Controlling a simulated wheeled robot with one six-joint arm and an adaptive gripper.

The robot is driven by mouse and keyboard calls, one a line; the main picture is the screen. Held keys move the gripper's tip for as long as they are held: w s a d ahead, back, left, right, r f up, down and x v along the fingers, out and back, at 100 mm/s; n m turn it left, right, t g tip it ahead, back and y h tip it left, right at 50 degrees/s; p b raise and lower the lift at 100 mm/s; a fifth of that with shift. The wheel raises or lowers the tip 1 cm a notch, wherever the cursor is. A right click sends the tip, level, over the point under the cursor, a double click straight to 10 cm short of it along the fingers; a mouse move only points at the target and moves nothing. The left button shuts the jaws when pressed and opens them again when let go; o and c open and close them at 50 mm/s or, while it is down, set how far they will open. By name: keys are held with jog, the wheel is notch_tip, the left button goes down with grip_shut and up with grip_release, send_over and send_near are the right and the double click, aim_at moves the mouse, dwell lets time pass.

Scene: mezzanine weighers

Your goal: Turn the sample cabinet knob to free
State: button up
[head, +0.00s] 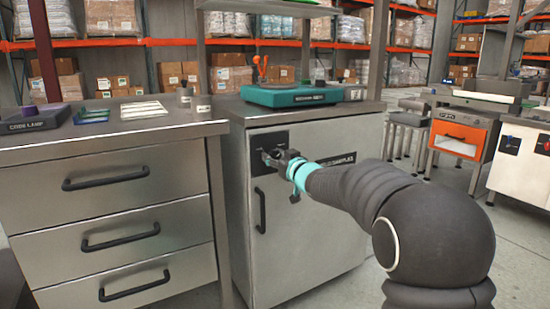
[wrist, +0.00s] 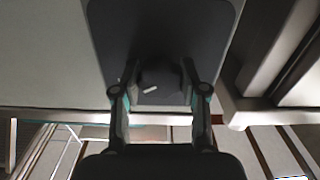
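The sample cabinet (head: 300,255) is a grey metal cabinet with a black plate (head: 268,139) high on its door. In the wrist view the knob (wrist: 160,76) is a dark round shape with a short white mark, on the dark plate (wrist: 205,22). The mark lies nearly level, slightly tilted. My gripper (head: 275,157) is at the plate and hides the knob in the head view. In the wrist view my gripper (wrist: 159,72) has one finger on each side of the knob, close to it. I cannot tell whether the fingers touch it. Any lettering by the knob is unreadable.
A black vertical door handle (head: 260,210) is just below my gripper. A teal scale (head: 290,95) stands on the cabinet top. A drawer unit (head: 120,215) stands to the left. An orange-fronted machine (head: 460,135) is at the right, with open floor before it.

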jog(key=shift+c, duration=0.5)
jog(key=shift+n, duration=0.3)
jog(key=n+b, duration=0.1)
jog(key=n, duration=0.3)
jog(key=shift+n+b, duration=0.3)
jog(key=shift+b, duration=0.1)
jog(key=n, duration=1.2)
jog(key=shift+n, duration=0.4)
jog(key=n, duration=0.6)
